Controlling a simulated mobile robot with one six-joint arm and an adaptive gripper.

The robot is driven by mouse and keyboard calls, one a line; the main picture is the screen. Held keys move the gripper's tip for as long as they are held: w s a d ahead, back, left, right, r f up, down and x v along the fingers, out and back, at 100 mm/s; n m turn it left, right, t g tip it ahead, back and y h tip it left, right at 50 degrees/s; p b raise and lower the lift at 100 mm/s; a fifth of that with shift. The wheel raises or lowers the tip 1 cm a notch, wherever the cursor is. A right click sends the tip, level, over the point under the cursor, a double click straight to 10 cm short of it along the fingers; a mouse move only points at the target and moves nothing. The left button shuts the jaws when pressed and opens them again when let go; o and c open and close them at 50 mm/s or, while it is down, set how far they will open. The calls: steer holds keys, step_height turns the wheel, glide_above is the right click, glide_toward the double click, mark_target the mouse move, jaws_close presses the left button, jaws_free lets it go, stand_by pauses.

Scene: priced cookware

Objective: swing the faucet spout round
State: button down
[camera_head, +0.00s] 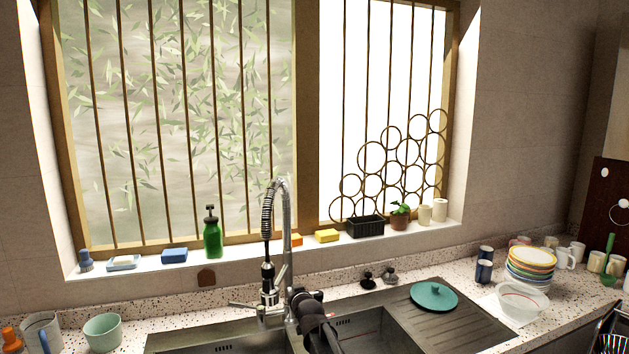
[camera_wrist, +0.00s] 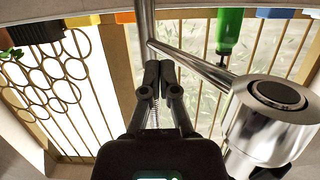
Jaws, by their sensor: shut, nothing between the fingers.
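The chrome faucet (camera_head: 287,230) stands behind the sink, with a tall pipe, a coiled spring neck and a spray head (camera_head: 268,278) hanging at its left. In the wrist view, which is upside down, the faucet pipe (camera_wrist: 147,18) rises behind my fingertips, and a slanting bar joins it to the large chrome spray head (camera_wrist: 262,125) at the right. My gripper (camera_wrist: 160,68) is shut and empty, its fingertips close to the pipe and bar. I cannot tell whether they touch. In the head view my gripper (camera_head: 298,295) is just right of the faucet's lower part.
A double sink (camera_head: 225,340) lies below, with a teal lid (camera_head: 433,296) on its drainboard. A green bottle (camera_head: 212,238), sponges, a black basket (camera_head: 366,227) and a potted plant (camera_head: 400,217) line the windowsill. Stacked plates (camera_head: 530,262) and a bowl (camera_head: 522,303) stand at right.

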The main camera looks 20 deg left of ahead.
steer(key=p+v, duration=0.2)
steer(key=v, duration=0.8)
stand_by(0.7)
steer(key=s+d+f+m+g+h, duration=0.1)
steer(key=d+f+g+h, duration=0.15)
steer(key=d, duration=0.45)
steer(key=s+d+f+g+h, duration=0.1)
steer(key=s+d+f, duration=0.1)
steer(key=d+f, duration=0.35)
steer(key=s+d+f+m+g+h, duration=0.1)
steer(key=s+d+f+m+g, duration=0.1)
steer(key=s+d, duration=0.5)
steer(key=s+d+f+m+g+h, duration=0.2)
steer(key=s+d+g, duration=0.2)
steer(key=d, duration=1)
steer(key=s+d+f+m+g+h, duration=0.1)
steer(key=s+d+f+g+h, duration=0.1)
steer(key=s+d, duration=0.8)
steer(key=shift+s+d+m+g, duration=0.2)
steer(key=shift+m+g, duration=0.2)
steer(key=shift+g, duration=0.15)
